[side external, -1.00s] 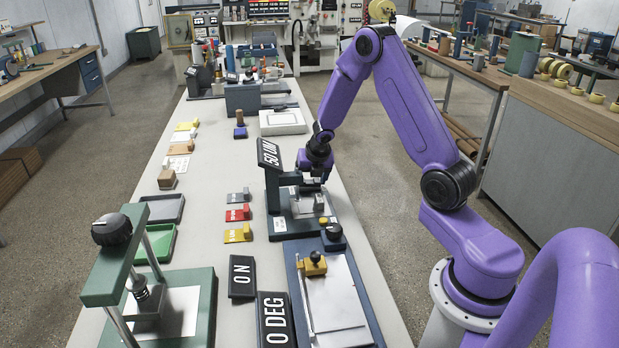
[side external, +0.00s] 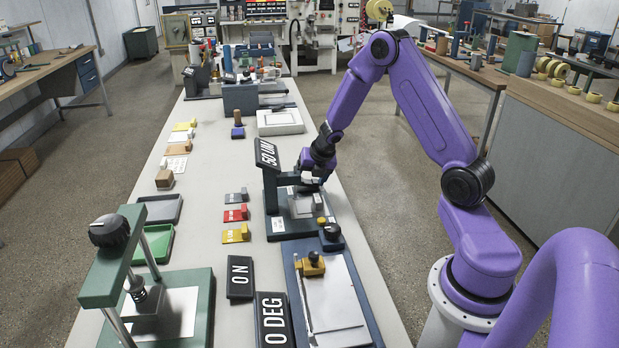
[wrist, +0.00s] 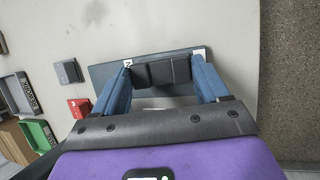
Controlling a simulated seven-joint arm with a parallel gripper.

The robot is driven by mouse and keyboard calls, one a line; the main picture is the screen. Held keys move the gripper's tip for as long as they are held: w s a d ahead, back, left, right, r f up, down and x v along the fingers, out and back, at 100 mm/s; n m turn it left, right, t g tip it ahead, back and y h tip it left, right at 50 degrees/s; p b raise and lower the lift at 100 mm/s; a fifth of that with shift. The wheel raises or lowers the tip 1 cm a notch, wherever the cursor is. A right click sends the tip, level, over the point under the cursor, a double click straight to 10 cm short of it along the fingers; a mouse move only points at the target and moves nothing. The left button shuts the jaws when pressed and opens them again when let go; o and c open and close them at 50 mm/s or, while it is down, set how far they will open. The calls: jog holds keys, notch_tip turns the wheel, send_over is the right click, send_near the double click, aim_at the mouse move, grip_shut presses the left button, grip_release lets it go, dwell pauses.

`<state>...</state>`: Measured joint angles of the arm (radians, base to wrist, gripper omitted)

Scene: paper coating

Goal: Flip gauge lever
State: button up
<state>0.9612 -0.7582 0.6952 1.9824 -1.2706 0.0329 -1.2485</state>
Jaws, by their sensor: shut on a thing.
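The gauge (side external: 285,225) is a dark blue-green fixture on the long bench, with a "50 UM" display (side external: 267,154) on its upright at the back left. A pale block and plate show on its base. My gripper (side external: 313,183) is low over the far right part of the gauge, tilted. In the wrist view, the two blue fingers of my gripper (wrist: 163,72) are on either side of a dark grey lever piece (wrist: 158,73) and shut on it. In the side view the lever is mostly hidden by my gripper.
Grey, red (side external: 236,214) and yellow (side external: 236,234) blocks lie left of the gauge. A blue fixture with a white sheet (side external: 334,300) stands in front, beside "ON" (side external: 240,277) and "0 DEG" (side external: 273,320) signs. A green press (side external: 110,255) stands at front left.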

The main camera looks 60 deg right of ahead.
jog(key=o, duration=1.1)
jog(key=shift+r, duration=0.1)
jog(key=shift+c, duration=0.2)
jog(key=shift+w+h, duration=0.15)
jog(key=shift+h, duration=0.15)
jog(key=shift+a+g, duration=0.15)
jog(key=shift+g, duration=0.25)
